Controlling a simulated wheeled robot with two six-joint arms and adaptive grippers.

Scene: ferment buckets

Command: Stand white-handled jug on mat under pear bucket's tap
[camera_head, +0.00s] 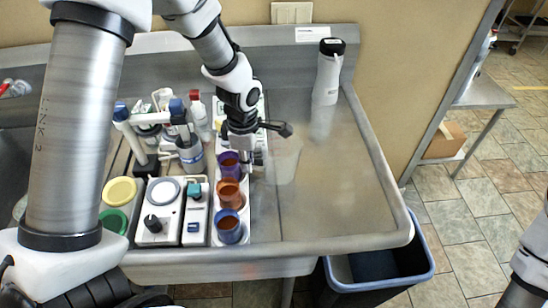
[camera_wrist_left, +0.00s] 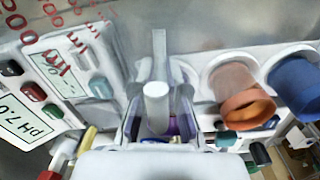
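A clear, faint jug (camera_head: 285,160) stands out to the right of my left gripper (camera_head: 258,158), over or on the steel counter; I cannot tell if it touches it. In the left wrist view its see-through wall with red markings (camera_wrist_left: 75,35) seems to fill the upper left. A white upright piece, apparently the jug's handle (camera_wrist_left: 156,105), sits between the fingers of my left gripper (camera_wrist_left: 158,125), which looks shut on it. I cannot pick out the pear bucket, its tap or the mat. My right gripper is out of view; only part of that arm shows at lower right.
Purple, orange (camera_head: 229,193) and blue (camera_head: 229,227) cups stand in a white rack close left of the gripper. Meters and bottles crowd further left. A tall white bottle (camera_head: 328,72) stands at the back. The counter's right side (camera_head: 345,195) is clear; a bin (camera_head: 375,270) is below.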

